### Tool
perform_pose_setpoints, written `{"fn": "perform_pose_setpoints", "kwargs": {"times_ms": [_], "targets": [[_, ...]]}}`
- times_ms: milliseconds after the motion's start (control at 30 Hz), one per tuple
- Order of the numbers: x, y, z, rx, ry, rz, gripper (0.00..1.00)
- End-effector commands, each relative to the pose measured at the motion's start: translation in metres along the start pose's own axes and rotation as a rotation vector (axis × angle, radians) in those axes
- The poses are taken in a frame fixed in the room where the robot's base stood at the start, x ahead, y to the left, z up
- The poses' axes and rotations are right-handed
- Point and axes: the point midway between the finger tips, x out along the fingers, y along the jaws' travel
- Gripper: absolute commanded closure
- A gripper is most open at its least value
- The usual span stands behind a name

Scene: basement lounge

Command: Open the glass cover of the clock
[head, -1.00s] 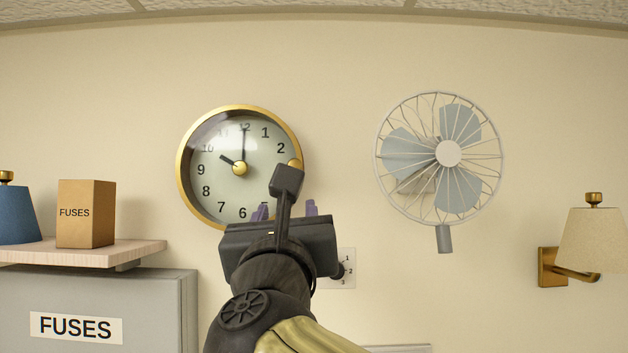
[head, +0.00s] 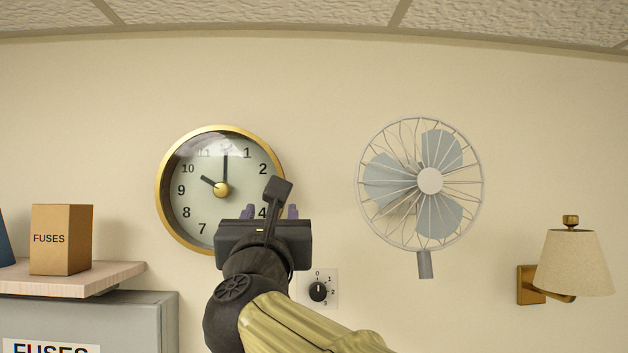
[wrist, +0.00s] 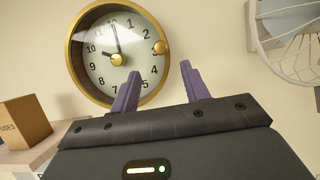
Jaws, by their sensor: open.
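The round wall clock (head: 200,212) has a gold rim, a pale dial and a glass cover that looks shut against it. It also shows in the wrist view (wrist: 98,68), where a gold knob (wrist: 160,47) sits at the right of the rim. In the head view my arm hides the knob. My gripper (head: 270,212) is in front of the clock's lower right part. In the wrist view my gripper (wrist: 158,80) has its two purple fingers spread and empty, below the knob and apart from it.
A wall fan (head: 430,180) hangs to the right of the clock, with a rotary dial (head: 318,291) low between them. A wall lamp (head: 572,262) is at far right. A fuse box carton (head: 61,240) stands on a shelf (head: 80,280) at left. Bare wall lies above.

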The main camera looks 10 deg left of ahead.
Motion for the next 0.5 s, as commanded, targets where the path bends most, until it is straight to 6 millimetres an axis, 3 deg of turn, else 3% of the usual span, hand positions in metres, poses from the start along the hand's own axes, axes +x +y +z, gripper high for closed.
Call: {"fn": "perform_pose_setpoints", "kwargs": {"times_ms": [100,500], "targets": [[0.024,0.000,0.004,-0.001,0.002,-0.002,0.54],[0.085,0.000,0.003,0.000,0.001,-0.001,0.54]]}}
